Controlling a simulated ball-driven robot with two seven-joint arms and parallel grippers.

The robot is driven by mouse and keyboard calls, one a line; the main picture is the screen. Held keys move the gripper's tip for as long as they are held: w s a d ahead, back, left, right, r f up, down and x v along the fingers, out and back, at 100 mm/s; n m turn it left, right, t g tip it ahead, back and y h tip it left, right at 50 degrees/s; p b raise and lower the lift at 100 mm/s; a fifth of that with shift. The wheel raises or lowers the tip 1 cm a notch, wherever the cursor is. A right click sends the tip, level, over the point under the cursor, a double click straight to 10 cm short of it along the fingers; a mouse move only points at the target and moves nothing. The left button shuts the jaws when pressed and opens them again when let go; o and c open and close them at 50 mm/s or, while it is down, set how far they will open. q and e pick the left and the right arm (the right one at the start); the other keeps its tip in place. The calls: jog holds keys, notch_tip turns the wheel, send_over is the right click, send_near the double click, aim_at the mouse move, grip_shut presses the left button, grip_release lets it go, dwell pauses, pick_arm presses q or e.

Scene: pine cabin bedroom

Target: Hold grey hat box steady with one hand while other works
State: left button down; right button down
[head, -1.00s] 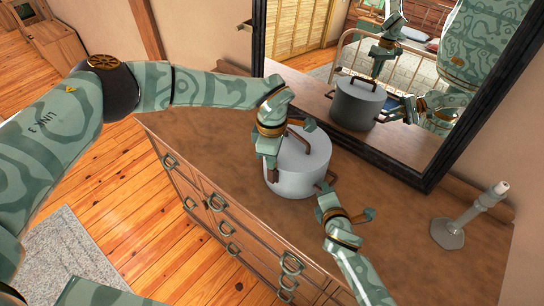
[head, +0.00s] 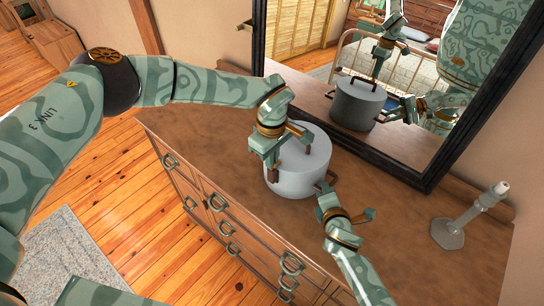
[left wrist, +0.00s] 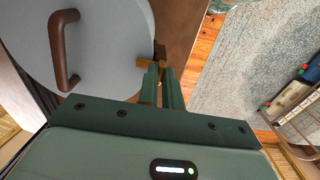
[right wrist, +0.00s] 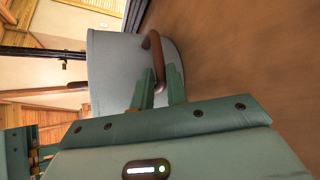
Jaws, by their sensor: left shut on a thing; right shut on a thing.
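The grey hat box (head: 300,183) is a round box with brown handles, standing upright on a wooden dresser. Its lid handle (left wrist: 63,50) is clear of the fingers in the left wrist view. My left gripper (head: 272,163) comes down at the left edge of the lid. In the left wrist view its fingers (left wrist: 160,75) are shut on a brown piece at the rim; the exact part is partly hidden. My right gripper (head: 328,198) is low at the box's right side. In the right wrist view its fingers (right wrist: 160,82) are shut on the curved brown side handle (right wrist: 153,52).
The dresser (head: 400,205) has free top on the right and at the back left. A grey candlestick (head: 455,228) stands near its right end. A black-framed mirror (head: 430,165) behind the box reflects it and my arms. A rug (head: 65,260) lies on the floor.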

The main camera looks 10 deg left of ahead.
pick_arm(q)
jog(key=shift+w+a, duration=0.1)
pick_arm(e)
jog(key=shift+s+d+f, duration=0.2)
jog(key=shift+d+f, duration=0.05)
jog(key=shift+f, duration=0.1)
pick_arm(q)
jog(key=c, duration=1.6)
grip_release()
pick_arm(e)
jog(key=shift+a, duration=0.15)
pick_arm(q)
jog(key=shift+o, duration=0.2)
jog(key=shift+r, duration=0.1)
notch_tip(320, 180, up, 12)
pick_arm(e)
jog(key=c, duration=1.3)
grip_release()
jog(key=shift+w+r, duration=0.1)
jog(key=shift+r, duration=0.05)
